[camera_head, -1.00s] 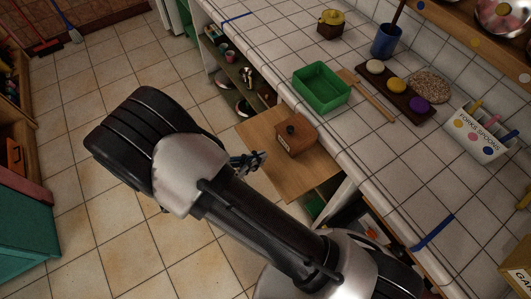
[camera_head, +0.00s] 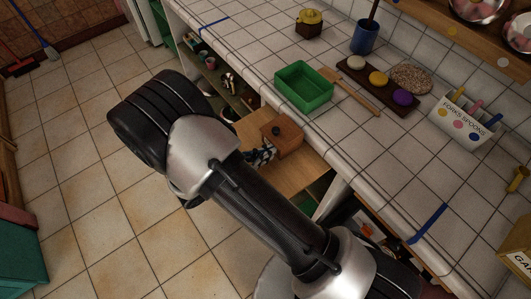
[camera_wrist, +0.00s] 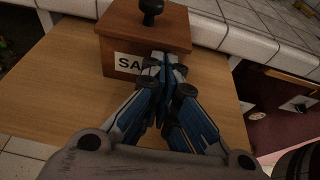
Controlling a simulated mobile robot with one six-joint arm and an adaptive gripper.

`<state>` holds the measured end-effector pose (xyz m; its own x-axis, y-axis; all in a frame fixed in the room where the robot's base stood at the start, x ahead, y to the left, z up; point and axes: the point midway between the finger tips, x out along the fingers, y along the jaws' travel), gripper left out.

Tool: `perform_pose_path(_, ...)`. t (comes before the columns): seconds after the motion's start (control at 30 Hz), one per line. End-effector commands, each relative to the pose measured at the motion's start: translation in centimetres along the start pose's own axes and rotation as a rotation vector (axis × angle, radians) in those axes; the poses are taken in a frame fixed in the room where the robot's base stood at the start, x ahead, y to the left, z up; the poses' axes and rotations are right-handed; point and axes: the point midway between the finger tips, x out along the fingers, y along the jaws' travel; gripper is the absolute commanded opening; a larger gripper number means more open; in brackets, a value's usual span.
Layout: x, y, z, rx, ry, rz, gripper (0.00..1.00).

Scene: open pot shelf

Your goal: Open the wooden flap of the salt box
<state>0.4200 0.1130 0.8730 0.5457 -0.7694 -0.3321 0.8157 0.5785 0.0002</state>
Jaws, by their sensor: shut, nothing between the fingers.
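The salt box (camera_head: 287,145) is a small brown wooden box on a pull-out wooden board (camera_head: 250,128) below the counter edge. My gripper (camera_wrist: 167,60) is shut and empty. Its fingertips are at the front face of the box, just below the flap's front edge; I cannot tell whether they touch it. The head view shows my gripper (camera_head: 265,152) close beside the box.
The tiled counter (camera_head: 360,150) rises behind the board. Open shelves (camera_head: 215,75) lie beneath the counter; tiled floor is free at left.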

Motion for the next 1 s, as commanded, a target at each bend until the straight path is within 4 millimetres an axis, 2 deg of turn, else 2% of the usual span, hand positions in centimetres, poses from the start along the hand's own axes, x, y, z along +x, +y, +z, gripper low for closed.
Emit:
perform_pose_path(0.63,-0.7,0.0,1.7,0.001,0.117,-0.001,0.0)
perform_pose_path(0.83,-1.2,0.0,3.4,0.004,0.219,-0.001,0.0)
perform_pose_path(1.0,-1.7,0.0,5.6,0.006,0.366,-0.003,0.0)
